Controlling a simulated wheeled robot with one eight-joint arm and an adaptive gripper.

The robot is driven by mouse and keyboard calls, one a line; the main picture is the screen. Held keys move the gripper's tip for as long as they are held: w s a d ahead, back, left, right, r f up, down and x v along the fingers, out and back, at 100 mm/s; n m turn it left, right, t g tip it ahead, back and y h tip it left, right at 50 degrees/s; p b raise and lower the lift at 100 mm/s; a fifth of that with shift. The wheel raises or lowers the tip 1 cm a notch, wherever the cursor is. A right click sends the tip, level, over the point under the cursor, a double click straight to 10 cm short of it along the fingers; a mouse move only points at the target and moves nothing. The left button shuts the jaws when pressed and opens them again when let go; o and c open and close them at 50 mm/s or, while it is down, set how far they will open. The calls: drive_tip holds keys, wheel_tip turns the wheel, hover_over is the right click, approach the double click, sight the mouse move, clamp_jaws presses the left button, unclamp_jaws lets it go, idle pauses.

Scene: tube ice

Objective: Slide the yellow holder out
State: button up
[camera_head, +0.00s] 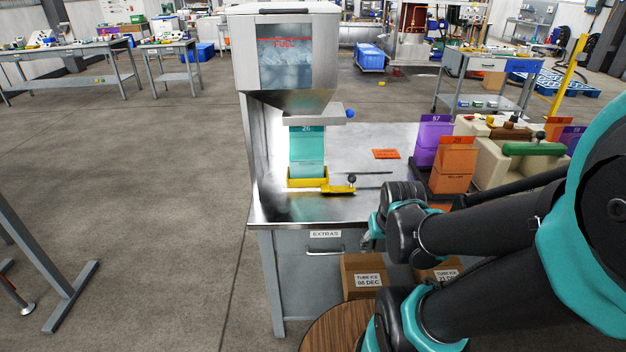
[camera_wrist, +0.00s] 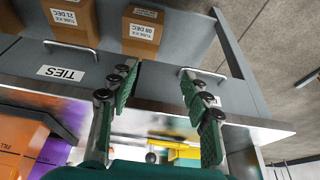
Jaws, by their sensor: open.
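The yellow holder (camera_head: 308,183) sits on the metal bench under the dispenser spout. A teal bag marked 26 (camera_head: 307,150) stands upright in it. A flat yellow piece (camera_head: 338,190) with a black knob (camera_head: 352,179) lies at the holder's right front. In the wrist view, which looks upside down, yellow (camera_wrist: 185,153) and a black knob (camera_wrist: 151,157) show beyond the bench edge. My gripper (camera_wrist: 158,75) is open and empty, in front of the bench by the drawers. In the head view its fingers (camera_head: 368,239) are partly hidden by my arm.
The dispenser (camera_head: 285,50) rises above the holder. Purple (camera_head: 431,140) and orange bags (camera_head: 453,165) stand at the bench's right. An orange card (camera_head: 386,154) lies on the bench. Cartons (camera_head: 362,275) sit below the drawers. The bench's front left (camera_head: 290,207) is clear.

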wheel_tip(320, 180, up, 22)
drive_tip(key=f+n+g, duration=0.1)
drive_tip(key=n+g, duration=0.1)
drive_tip(key=n, duration=1.4)
hover_over(352, 176)
drive_tip(key=s, duration=0.3)
drive_tip(key=w+f, duration=0.1)
drive_tip(key=f, duration=0.4)
drive_tip(key=w+f, duration=0.1)
drive_tip(key=f, duration=0.5)
drive_tip(key=w+f, duration=0.1)
drive_tip(key=f, duration=0.4)
drive_tip(key=shift+w+f, duration=0.1)
drive_tip(key=shift+f, duration=0.15)
drive_tip(key=shift+c, duration=0.5)
clamp_jaws()
